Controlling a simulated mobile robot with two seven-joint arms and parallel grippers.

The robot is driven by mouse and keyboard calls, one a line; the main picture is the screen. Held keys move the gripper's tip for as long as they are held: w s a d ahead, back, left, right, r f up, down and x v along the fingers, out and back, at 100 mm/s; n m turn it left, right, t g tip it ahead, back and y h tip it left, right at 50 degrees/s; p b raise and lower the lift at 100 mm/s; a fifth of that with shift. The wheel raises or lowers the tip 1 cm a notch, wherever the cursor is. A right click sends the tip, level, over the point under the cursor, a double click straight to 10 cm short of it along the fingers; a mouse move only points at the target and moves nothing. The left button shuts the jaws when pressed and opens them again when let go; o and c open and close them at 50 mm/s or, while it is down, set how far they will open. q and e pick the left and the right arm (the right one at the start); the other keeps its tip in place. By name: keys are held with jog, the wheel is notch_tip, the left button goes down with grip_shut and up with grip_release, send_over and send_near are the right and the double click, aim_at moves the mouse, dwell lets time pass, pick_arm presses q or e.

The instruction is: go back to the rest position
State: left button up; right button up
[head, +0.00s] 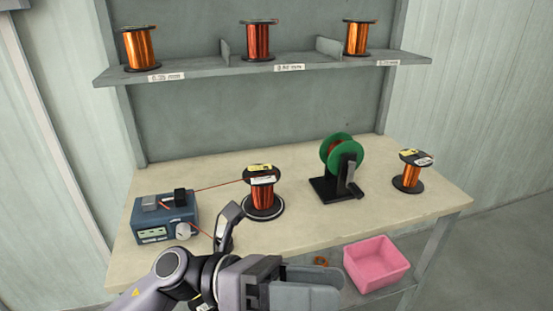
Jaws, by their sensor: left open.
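My left arm comes in from the bottom left. Its gripper (325,283) is open and empty at the bottom centre, in front of the bench's near edge. The gripper is apart from the wire spools. My right gripper is not in view.
A cream bench (300,215) carries a blue device (165,220), a copper spool (262,192) with wire running to the device, a green-flanged winder (342,165) and another spool (408,174). A pink bin (377,263) sits below. A shelf (200,68) holds three spools.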

pick_arm(q)
jog(key=w+a+f+n+t+y+p, duration=0.1)
jog(key=w+a+f+n+t+y, duration=0.3)
jog(key=n+t, duration=0.55)
jog(key=w+a+f+n+t+y, duration=0.25)
jog(key=a+n+t, duration=0.3)
jog(key=n, duration=0.75)
jog(key=w+a+f+n+t+y+p, duration=0.1)
jog(key=w+a+f+n+t+y, duration=0.25)
jog(key=n+t, duration=0.65)
jog(key=s+a+f+n+g+y, duration=0.2)
jog(key=s+a+f+n+g, duration=0.1)
jog(key=f, duration=0.3)
jog(key=s+a+f+n+g+y, duration=0.3)
jog(key=s+a+f+n, duration=0.2)
jog(key=s+f+n, duration=0.1)
jog(key=s+a+f+n+g+y+p, duration=0.1)
jog(key=s+a+f+n+g+y, duration=0.1)
jog(key=f, duration=0.6)
jog(key=s+a+n+g, duration=0.1)
jog(key=s+a+n, duration=0.1)
jog(key=n, duration=0.1)
jog(key=shift+s+f+g+y, duration=0.15)
jog(key=shift+f+g+y, duration=0.1)
jog(key=shift+g+y, duration=0.05)
jog(key=shift+n, duration=0.25)
